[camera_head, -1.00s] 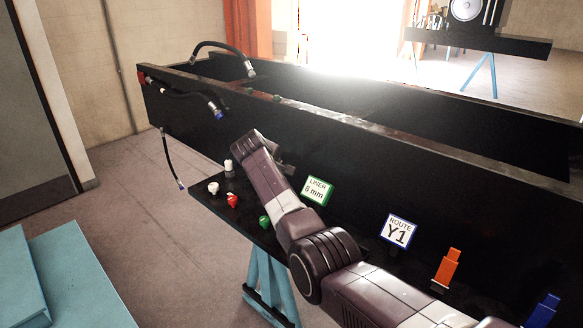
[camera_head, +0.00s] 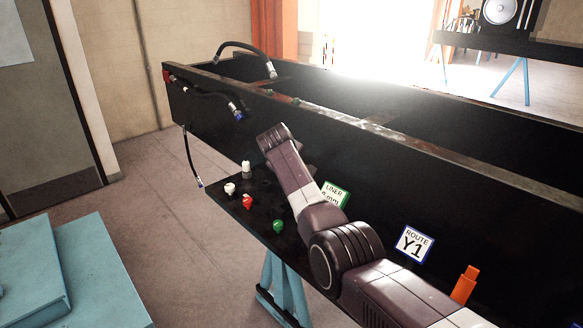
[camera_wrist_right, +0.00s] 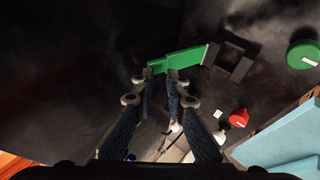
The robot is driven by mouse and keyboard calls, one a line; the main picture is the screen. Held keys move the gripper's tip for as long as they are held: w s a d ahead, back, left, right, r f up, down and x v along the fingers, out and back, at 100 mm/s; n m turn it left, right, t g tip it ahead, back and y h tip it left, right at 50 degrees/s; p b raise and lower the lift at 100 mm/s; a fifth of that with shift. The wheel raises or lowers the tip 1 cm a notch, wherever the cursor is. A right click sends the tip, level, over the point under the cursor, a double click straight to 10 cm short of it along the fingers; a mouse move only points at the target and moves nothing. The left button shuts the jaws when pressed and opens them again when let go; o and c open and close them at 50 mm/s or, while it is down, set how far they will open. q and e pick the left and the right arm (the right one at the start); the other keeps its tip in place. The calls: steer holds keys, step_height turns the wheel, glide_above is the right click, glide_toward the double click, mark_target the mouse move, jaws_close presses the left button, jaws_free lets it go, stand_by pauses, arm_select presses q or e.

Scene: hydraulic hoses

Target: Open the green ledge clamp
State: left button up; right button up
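The green ledge clamp (camera_wrist_right: 185,58) shows in the right wrist view as a flat green bar joined to a dark block, just beyond my fingertips. My right gripper (camera_wrist_right: 161,78) has its two fingers apart, with a gap between the tips. The clamp's near end lies at the tips; I cannot tell whether they touch it. In the head view my right arm reaches in from the lower right over the dark ledge, and its gripper and the green clamp are hidden behind it. My left gripper is not in view.
White, red (camera_head: 248,202) and green (camera_head: 278,227) caps stand on the ledge. A green-framed liner sign (camera_head: 335,194) is partly covered by my arm. A Route Y1 sign (camera_head: 414,243) and an orange clamp (camera_head: 465,284) stand to the right. Hoses (camera_head: 205,97) hang at the left end.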

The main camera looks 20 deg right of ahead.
steer(key=v, duration=1.1)
steer(key=shift+s+a, duration=0.15)
steer(key=shift+a, duration=0.1)
steer(key=shift+r, duration=0.15)
